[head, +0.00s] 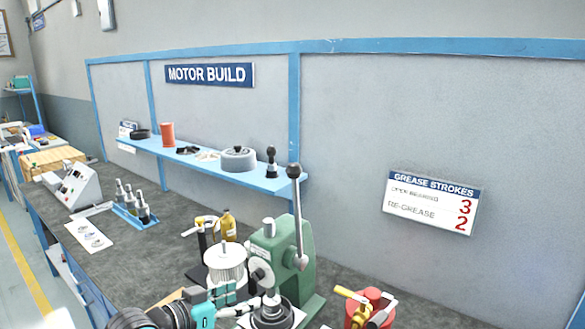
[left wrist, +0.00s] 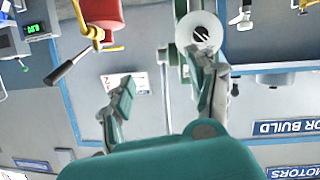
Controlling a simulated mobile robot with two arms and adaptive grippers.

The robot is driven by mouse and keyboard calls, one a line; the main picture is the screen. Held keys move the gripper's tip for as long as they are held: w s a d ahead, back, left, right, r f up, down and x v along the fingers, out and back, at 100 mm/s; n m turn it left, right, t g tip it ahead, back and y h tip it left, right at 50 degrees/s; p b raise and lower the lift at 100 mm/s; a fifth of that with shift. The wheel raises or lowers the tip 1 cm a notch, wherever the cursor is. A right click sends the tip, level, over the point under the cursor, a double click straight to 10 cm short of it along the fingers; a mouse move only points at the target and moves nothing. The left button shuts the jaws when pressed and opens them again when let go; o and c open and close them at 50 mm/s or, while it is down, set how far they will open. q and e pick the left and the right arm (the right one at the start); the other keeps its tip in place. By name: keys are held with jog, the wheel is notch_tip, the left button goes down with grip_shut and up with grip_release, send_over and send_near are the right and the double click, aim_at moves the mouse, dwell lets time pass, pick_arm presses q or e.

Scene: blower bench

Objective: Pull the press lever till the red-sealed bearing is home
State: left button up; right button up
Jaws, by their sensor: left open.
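The green press (head: 275,252) stands on the bench in the lower middle of the head view. Its steel press lever (head: 298,215) points up, with a dark ball (head: 294,170) at its top. My left gripper (head: 248,298) is open, low in front of the press near its dark round base fixture (head: 272,312). In the left wrist view its fingers (left wrist: 160,78) are apart, with nothing seen held between them. A pale ring with a dark centre (left wrist: 201,33) shows beyond the right finger. I cannot make out the red-sealed bearing. My right gripper is not in view.
A white ribbed cylinder (head: 225,265) and a yellowish bottle (head: 228,226) stand left of the press. A red can with a yellow handle (head: 372,300) stands to its right. A blue shelf (head: 215,168) runs behind. The bench's middle left has bare room.

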pick_arm(q)
notch_tip(320, 180, up, 13)
jog(key=w+m+h, duration=0.1)
jog(key=w+h, duration=0.1)
jog(key=t+h+p, duration=0.1)
jog(key=h, duration=0.1)
send_near(287, 173)
jog(key=p+x, duration=0.6)
jog(key=x, duration=0.5)
jog(key=shift+w+d, duration=0.25)
jog(key=shift+d, duration=0.05)
grip_shut()
